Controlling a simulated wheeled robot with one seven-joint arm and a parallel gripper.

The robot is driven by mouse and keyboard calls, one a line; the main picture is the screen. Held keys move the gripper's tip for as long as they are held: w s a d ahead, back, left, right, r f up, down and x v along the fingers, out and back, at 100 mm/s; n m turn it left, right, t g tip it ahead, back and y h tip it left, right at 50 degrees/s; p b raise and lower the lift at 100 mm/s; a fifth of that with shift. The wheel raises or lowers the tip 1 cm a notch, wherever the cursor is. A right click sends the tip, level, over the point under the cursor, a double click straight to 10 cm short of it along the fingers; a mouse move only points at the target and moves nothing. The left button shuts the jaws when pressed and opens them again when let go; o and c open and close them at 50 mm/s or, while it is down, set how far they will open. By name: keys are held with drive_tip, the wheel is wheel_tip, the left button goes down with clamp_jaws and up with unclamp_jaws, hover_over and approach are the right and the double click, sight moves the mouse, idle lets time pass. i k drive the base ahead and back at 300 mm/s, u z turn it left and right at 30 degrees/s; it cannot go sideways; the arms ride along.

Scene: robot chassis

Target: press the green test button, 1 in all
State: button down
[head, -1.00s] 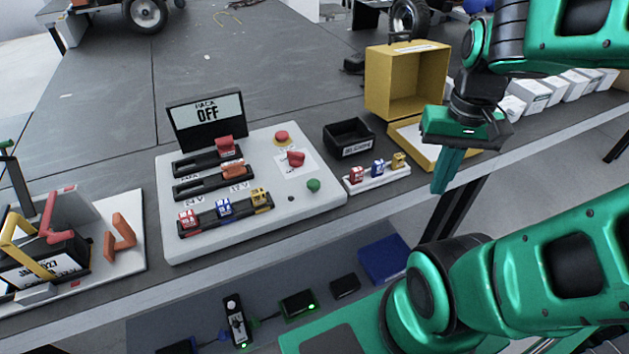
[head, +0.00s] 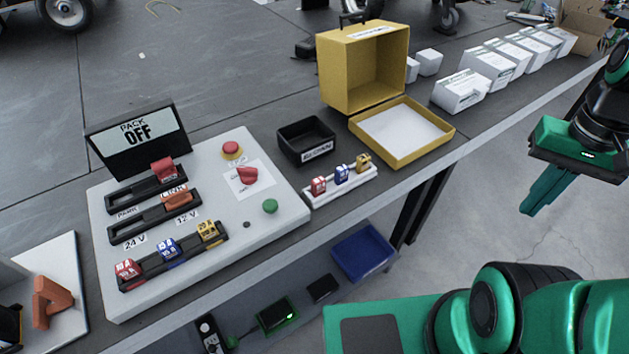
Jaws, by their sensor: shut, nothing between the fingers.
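The green test button (head: 270,206) is a small round knob near the right front corner of the white control panel (head: 225,250). The panel's display (head: 137,134) reads "PACK OFF". A red mushroom button (head: 232,149) on a yellow base and a red rotary switch (head: 247,175) sit behind the green button. My gripper (head: 540,200) is shut and empty. It hangs beyond the table's front edge, well to the right of the panel and apart from everything. Nothing hides the green button.
A black bin (head: 306,140) and a white rack of small fuses (head: 341,185) stand right of the panel. An open yellow case (head: 364,70) and white boxes (head: 487,68) are farther right. A blue tray (head: 362,252) lies below the table edge.

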sight(270, 206)
drive_tip(key=z, duration=1.05)
drive_tip(key=k, duration=2.2)
drive_tip(key=u, duration=1.35)
drive_tip(key=i, duration=1.05)
